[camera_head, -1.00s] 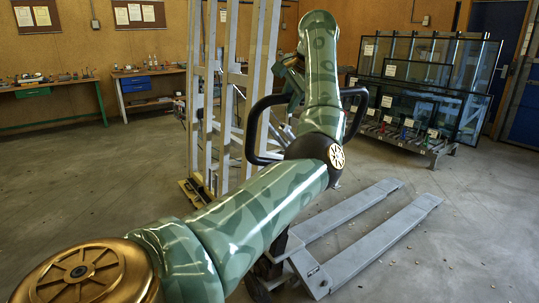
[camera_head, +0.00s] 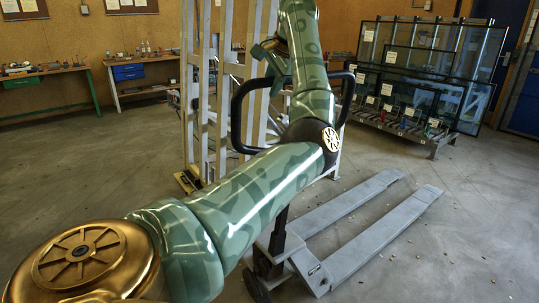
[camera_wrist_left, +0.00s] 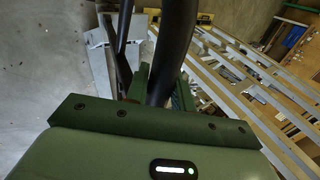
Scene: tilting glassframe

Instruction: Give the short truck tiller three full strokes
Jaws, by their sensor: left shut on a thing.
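The short truck tiller (camera_head: 237,118) ends in a black loop handle, seen in the head view on both sides of my left arm. My arm hides the loop's middle and most of the shaft. The truck's grey forks (camera_head: 372,238) lie low on the floor, pointing away to the right. My left gripper (camera_head: 268,62) is at the top of the loop, partly hidden by my forearm. In the left wrist view its green fingers (camera_wrist_left: 160,90) are shut around the black handle bar (camera_wrist_left: 176,40). My right gripper is out of view.
A tall pale metal frame (camera_head: 197,110) stands just behind the tiller. A rack of glass panes (camera_head: 425,75) stands at the back right. Workbenches (camera_head: 45,74) line the back wall. The floor is open at left and around the forks, with small bits scattered at right.

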